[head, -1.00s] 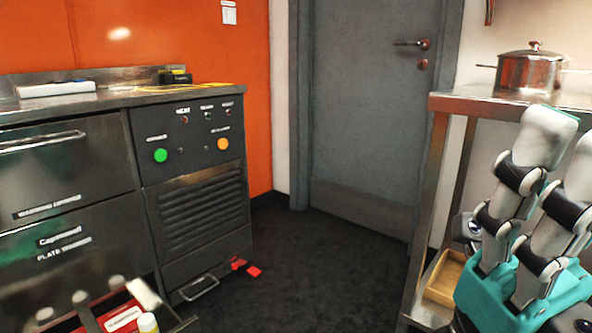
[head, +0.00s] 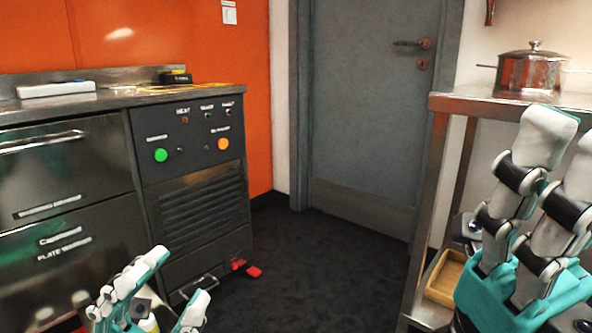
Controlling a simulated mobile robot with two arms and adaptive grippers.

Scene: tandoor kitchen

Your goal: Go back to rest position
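My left gripper (head: 180,276) is at the bottom left, in front of the dark cabinet. My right gripper (head: 567,148) is at the right edge, pointing up, in front of the steel table. Its white fingers with black joints are partly cut off by the picture edge, so their opening is unclear. I see nothing held in it.
The dark cabinet (head: 196,206) with green and orange buttons stands at left. A copper pot (head: 532,72) sits on the steel table (head: 480,102) at right, above a wooden box (head: 446,277). A red item (head: 254,272) lies on the floor. Dark floor before the grey door (head: 372,110) is clear.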

